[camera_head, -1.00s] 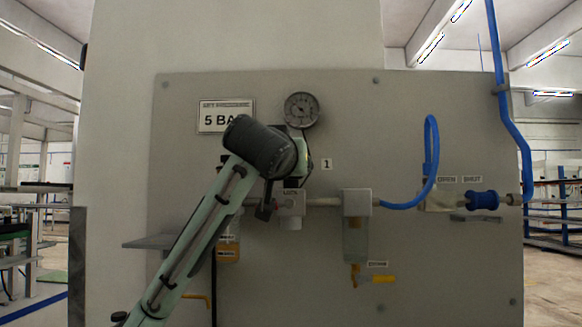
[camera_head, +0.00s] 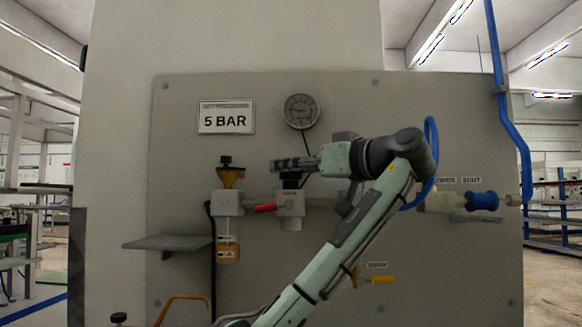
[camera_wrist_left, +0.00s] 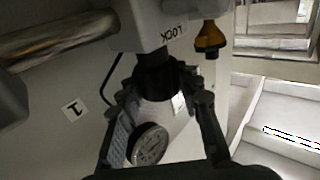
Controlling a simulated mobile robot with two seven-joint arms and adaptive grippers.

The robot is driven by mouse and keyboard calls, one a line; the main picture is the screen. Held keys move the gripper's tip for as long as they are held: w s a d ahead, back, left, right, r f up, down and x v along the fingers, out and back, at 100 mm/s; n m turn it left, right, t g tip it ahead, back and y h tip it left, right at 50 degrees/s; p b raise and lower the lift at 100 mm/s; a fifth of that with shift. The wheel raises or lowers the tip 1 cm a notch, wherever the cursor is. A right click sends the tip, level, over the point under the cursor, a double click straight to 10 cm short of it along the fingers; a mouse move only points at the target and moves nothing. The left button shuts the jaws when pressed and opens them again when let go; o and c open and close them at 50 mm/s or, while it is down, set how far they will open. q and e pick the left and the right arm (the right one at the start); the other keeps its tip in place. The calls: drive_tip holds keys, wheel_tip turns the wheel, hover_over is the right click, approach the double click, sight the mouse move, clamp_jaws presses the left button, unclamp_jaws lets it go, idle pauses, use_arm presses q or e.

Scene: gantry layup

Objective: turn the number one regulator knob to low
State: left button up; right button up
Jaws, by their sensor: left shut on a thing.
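The number one regulator (camera_head: 290,204) is a pale block on the grey panel, with a black knob (camera_head: 291,182) on top. My left gripper (camera_head: 284,165) reaches in from the right and is shut on this knob. In the left wrist view the picture is turned over: the regulator's LOCK block (camera_wrist_left: 165,27) is at the top, and the black knob (camera_wrist_left: 157,78) sits between my fingers (camera_wrist_left: 165,100). The round gauge (camera_head: 300,111) is just above the gripper; its reading is too small to tell. My right gripper is not in view.
A 5 BAR sign (camera_head: 226,117) is at upper left. A filter unit (camera_head: 228,202) with a yellow-brown top and a red lever (camera_head: 265,208) stand left of the regulator. A blue hose (camera_head: 431,140), a blue valve sleeve (camera_head: 483,201) and a small shelf (camera_head: 168,242) are nearby.

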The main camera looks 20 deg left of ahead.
use_arm(q)
drive_tip(key=shift+d+f+n+g+y, duration=0.1)
drive_tip(key=shift+n+g+y, duration=0.2)
drive_tip(key=shift+n+g, duration=0.3)
drive_tip(key=shift+n+g+y, duration=0.3)
drive_tip(key=shift+n+g, duration=0.3)
drive_tip(key=shift+g, duration=0.5)
drive_tip(key=shift+n+g+y, duration=0.3)
drive_tip(key=shift+n+g, duration=0.5)
drive_tip(key=shift+g, duration=0.8)
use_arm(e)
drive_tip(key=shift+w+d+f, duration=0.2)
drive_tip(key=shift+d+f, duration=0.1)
use_arm(q)
drive_tip(key=shift+n+g, duration=0.3)
drive_tip(key=shift+n, duration=0.1)
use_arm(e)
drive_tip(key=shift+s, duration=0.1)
use_arm(q)
drive_tip(key=shift+g, duration=0.5)
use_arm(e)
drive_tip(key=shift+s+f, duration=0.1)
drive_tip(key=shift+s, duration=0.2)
use_arm(q)
drive_tip(key=shift+n, duration=0.3)
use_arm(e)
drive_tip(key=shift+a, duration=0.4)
